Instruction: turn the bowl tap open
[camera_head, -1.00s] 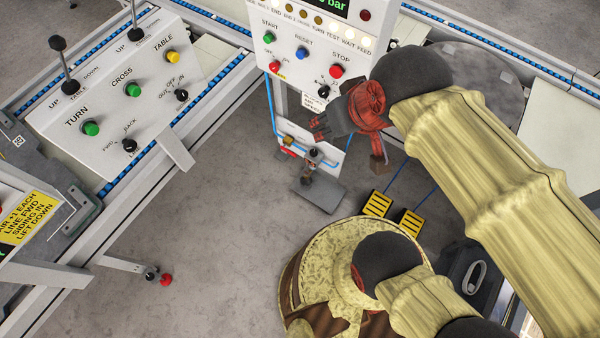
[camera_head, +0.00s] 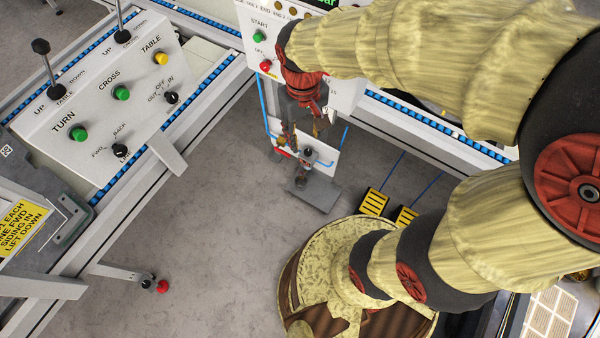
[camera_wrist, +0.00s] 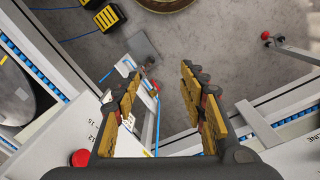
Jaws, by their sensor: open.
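A small white panel (camera_head: 322,158) with blue hoses hangs below the control console. A small air unit with a dark top and a light body (camera_head: 307,158) stands at its front, above a grey plate (camera_head: 316,192). A red part (camera_head: 283,152) sits at the panel's left. I cannot tell which small part is the bowl tap. My gripper (camera_head: 304,132) points down in front of the panel's upper part and hides some of it. In the wrist view my gripper (camera_wrist: 159,76) is open and empty, with a red part (camera_wrist: 155,86) and the grey plate (camera_wrist: 143,45) beyond the fingers.
The console (camera_head: 252,50) with its buttons is close behind my gripper. A sloped button box (camera_head: 100,95) with upright levers stands at left. Yellow pedals (camera_head: 373,202) lie on the floor at right. The grey floor (camera_head: 200,240) at lower left is mostly clear.

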